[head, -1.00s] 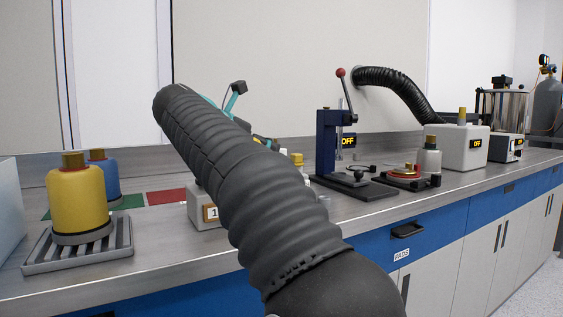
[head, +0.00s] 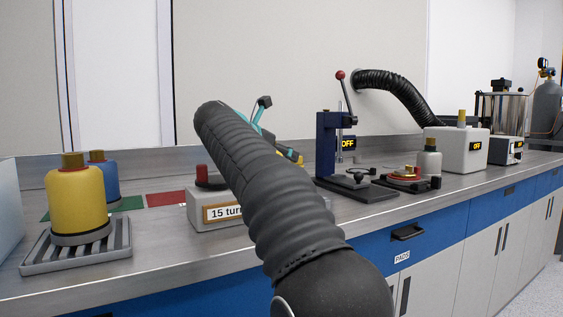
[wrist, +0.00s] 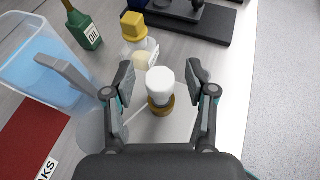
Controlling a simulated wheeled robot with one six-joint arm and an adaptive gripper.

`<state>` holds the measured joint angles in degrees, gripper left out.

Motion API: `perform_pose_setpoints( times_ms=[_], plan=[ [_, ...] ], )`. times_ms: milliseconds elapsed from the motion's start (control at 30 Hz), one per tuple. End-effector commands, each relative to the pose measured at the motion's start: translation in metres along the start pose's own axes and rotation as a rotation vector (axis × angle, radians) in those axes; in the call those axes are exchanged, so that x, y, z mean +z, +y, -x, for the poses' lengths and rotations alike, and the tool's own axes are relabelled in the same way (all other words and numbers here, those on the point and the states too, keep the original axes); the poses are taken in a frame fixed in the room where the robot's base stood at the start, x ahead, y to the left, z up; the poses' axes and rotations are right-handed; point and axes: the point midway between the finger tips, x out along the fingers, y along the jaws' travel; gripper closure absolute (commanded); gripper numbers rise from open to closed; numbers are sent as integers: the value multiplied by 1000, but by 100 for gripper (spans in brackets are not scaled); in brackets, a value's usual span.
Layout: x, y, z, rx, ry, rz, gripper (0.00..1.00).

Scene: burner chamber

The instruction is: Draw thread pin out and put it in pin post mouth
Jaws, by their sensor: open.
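My gripper (wrist: 161,73) is open in the wrist view, with its two fingers apart. A small white-topped piece with a brass collar (wrist: 160,105) shows between and below the fingers, and I see no finger closed on it. I cannot tell for certain which thing is the thread pin or the pin post mouth. In the head view my arm hides most of the gripper, with only teal and dark parts showing past it. A grey box labelled "15 turn…" (head: 207,213) with a red knob (head: 201,174) stands left of my arm, its right end hidden.
A water-filled clear container (wrist: 45,72), a green oil bottle (wrist: 88,32) and a yellow-capped bottle (wrist: 133,28) stand near my gripper. A dark blue press (head: 327,145) stands right of my arm. A yellow bottle (head: 77,205) sits on a slotted tray (head: 40,264) at left.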

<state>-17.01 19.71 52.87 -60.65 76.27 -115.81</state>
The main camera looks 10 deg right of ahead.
Motion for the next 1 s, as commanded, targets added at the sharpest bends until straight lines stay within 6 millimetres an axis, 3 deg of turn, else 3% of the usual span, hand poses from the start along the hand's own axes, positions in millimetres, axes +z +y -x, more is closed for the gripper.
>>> perform_pose_setpoints(
  times_ms=[67, 267, 667, 1000],
  plan=[
    [0, 0, 0, 0, 0, 0, 49],
    [0, 0, 0, 0, 0, 0, 99],
    [3, 0, 2, 0, -1, -1, 100],
    [34, 0, 14, -1, -1, -3, 100]
  ],
)
